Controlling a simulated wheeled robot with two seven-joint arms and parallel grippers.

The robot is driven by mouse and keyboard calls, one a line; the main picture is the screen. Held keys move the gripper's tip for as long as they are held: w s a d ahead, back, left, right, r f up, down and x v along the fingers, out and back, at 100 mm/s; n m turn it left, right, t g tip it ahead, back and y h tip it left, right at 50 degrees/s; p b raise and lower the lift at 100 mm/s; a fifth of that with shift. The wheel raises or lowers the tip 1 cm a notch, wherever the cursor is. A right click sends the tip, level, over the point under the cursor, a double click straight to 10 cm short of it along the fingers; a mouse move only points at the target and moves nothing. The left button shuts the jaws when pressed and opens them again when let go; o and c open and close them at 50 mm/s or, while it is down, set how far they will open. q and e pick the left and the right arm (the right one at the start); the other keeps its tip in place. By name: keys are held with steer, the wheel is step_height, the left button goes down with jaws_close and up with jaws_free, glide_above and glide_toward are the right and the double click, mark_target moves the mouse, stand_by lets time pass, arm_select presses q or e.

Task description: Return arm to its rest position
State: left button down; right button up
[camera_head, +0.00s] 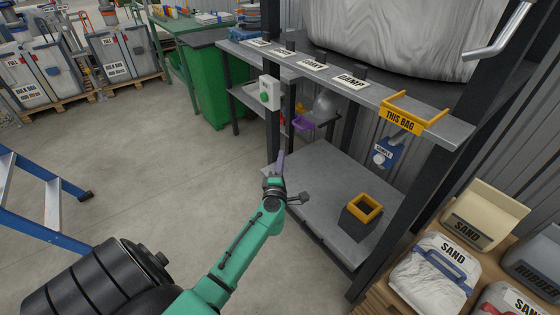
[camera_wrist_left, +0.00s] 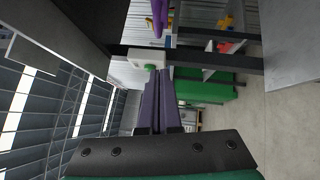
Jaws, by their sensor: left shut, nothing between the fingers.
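My left arm (camera_head: 243,248) is green and reaches up from the bottom of the head view. My left gripper (camera_head: 280,160) has purple fingers, which are shut and empty. It is in front of the metal stand, below the box with the green button (camera_head: 265,93). In the left wrist view the two purple fingers (camera_wrist_left: 158,100) lie side by side, and their tips are near the green button box (camera_wrist_left: 148,58) in the picture; I cannot tell whether they touch it. My right gripper is not in view.
The stand's lower shelf (camera_head: 310,205) holds a dark box with a yellow rim (camera_head: 365,208). A yellow "THIS BAG" frame (camera_head: 402,118) and a blue sample tag (camera_head: 384,152) are at the upper ledge. Sand bags (camera_head: 433,274) are at right, a blue ladder (camera_head: 50,205) at left.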

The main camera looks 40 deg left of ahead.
arm_select(q)
steer(key=s+d+f+m+g+h, duration=0.25)
steer(key=s+f+m, duration=0.2)
steer(key=f, duration=0.45)
steer(key=s+d+f+m+g+h+p, duration=0.1)
steer(key=s+d+f+m+h, duration=0.4)
steer(key=f, duration=0.5)
steer(key=s+d+f+m+g+h, duration=0.2)
steer(key=s+f+m, duration=0.1)
steer(key=f+m, duration=0.5)
steer(key=s+f+m+g, duration=0.3)
steer(key=s+f, duration=0.2)
steer(key=s, duration=0.5)
steer(key=s+f+m+g, duration=0.4)
steer(key=s+f, duration=0.2)
steer(key=s, duration=0.5)
steer(key=s+f+m+g+p, duration=0.1)
steer(key=s+f+m+g, duration=0.2)
steer(key=s, duration=0.8)
step_height(320, 180, down, 3)
steer(key=shift+d+r+g, duration=0.1)
steer(key=shift+d+g, duration=0.15)
steer(key=shift+g, duration=0.1)
steer(key=shift+w+m, duration=0.1)
steer(key=shift+m, duration=0.15)
